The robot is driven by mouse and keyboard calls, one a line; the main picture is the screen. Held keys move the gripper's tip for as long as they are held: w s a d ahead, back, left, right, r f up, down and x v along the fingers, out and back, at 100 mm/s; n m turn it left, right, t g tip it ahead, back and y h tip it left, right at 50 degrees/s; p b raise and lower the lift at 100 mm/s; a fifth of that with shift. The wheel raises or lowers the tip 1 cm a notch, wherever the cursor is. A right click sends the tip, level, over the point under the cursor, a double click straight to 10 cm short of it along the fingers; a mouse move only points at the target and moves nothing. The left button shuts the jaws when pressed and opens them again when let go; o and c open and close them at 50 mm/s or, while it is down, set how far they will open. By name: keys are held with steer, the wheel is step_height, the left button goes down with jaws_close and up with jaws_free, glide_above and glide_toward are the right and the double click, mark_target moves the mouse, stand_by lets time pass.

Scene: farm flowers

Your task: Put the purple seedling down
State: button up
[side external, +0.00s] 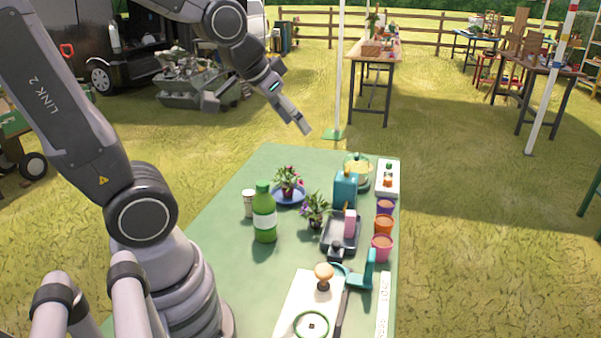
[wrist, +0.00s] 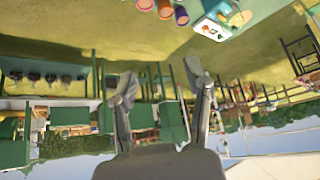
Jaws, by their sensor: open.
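The purple seedling (side external: 314,209) stands on the green table (side external: 226,222), just right of the green bottle and in front of a blue saucer. A second plant with pink-red flowers (side external: 288,181) sits on that blue saucer (side external: 289,197). My gripper (side external: 305,130) is raised in the air beyond the table's far edge, well away from the purple seedling. In the wrist view my gripper (wrist: 160,92) shows two fingers spread wide with nothing between them. The wrist view looks outward over the grass, and the purple seedling cannot be made out there.
A green bottle (side external: 264,215), a pale cup (side external: 248,204), a dark tray (side external: 340,240) with a pink block, a teal canister (side external: 345,189) and a watering can (side external: 357,172) crowd the table. Coloured pots (side external: 383,224) line the right edge. A white board (side external: 306,305) lies at the front.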

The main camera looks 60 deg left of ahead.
steer(key=s+d+r+g, duration=0.1)
steer(key=s+d+r, duration=0.1)
steer(key=s, duration=0.8)
steer(key=shift+s+r+m+h, duration=0.25)
steer(key=shift+s+m+h, duration=0.05)
steer(key=shift+s+m, duration=0.1)
